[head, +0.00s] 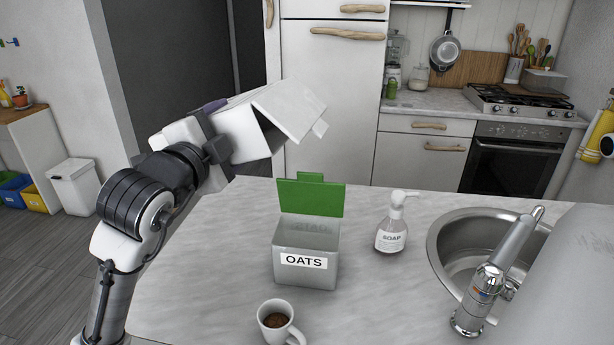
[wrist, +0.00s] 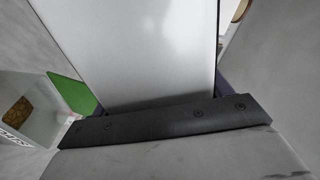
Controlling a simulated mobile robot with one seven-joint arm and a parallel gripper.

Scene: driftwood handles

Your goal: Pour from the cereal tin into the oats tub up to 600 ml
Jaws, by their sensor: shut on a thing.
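My gripper (head: 216,150) is shut on the white cereal tin (head: 254,122), whose pale side fills the middle of the wrist view (wrist: 135,45). The tin is held in the air, tilted, with its mouth end to the right and its lid hanging open. The oats tub (head: 306,240) stands upright on the counter below and to the right of the tin, its green lid (head: 311,198) raised at the back. In the wrist view the tub (wrist: 42,110) is at the left, with a brown patch inside. No stream shows between tin and tub. I cannot read the fill level.
A cup of dark drink (head: 280,322) stands in front of the tub. A soap bottle (head: 391,225) is to its right, then the sink (head: 450,235) with its tap (head: 495,275). The counter left of the tub (head: 215,260) is clear.

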